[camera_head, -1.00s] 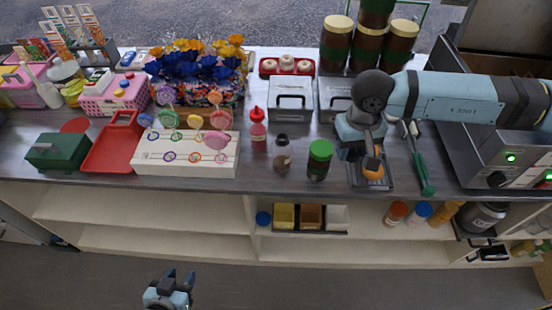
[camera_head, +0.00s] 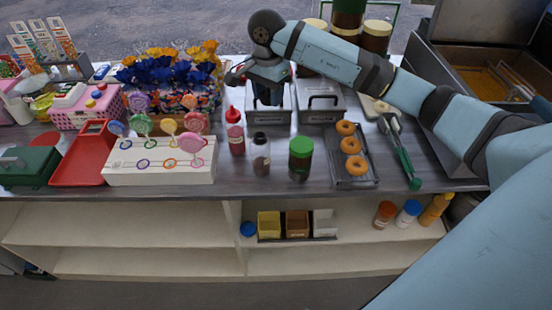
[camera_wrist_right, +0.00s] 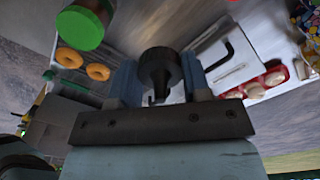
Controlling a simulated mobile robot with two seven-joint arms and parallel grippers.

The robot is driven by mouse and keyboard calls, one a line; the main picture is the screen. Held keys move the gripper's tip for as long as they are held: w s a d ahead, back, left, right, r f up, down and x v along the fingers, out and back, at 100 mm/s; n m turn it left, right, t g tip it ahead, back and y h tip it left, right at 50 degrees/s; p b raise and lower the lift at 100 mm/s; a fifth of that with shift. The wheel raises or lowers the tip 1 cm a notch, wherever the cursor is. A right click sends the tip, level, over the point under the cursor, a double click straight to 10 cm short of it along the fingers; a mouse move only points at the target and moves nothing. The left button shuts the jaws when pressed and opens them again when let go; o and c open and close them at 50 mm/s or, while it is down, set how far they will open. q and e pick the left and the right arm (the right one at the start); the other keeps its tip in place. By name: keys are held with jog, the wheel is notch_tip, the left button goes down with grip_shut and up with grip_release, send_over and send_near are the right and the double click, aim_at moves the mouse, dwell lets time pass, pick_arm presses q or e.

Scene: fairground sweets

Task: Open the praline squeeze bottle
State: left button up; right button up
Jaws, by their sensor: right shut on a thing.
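A small squeeze bottle with a dark top (camera_head: 261,155), which I take to be the praline bottle, stands upright on the counter between a red bottle (camera_head: 236,132) and a green-lidded jar (camera_head: 300,158). My right gripper (camera_head: 268,98) is above and behind it, in front of the metal boxes. In the wrist view my right gripper (camera_wrist_right: 158,68) is shut on a small dark, cap-like piece (camera_wrist_right: 160,72), wide at one end and narrower at the other. The head view hardly shows this piece. My left gripper is out of view.
A white lollipop stand (camera_head: 165,172) is to the left. A tray (camera_head: 362,181) with three doughnuts and green-handled tongs (camera_head: 405,165) are to the right. Metal boxes (camera_head: 320,108) stand behind. The counter's front edge is close to the bottle.

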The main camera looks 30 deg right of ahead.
notch_tip(320, 180, down, 14)
jog(key=shift+f+p, duration=0.25)
jog(key=shift+p, duration=0.1)
notch_tip(320, 180, down, 4)
jog(key=shift+f, duration=0.25)
jog(key=shift+f, duration=0.15)
jog(key=o, duration=1)
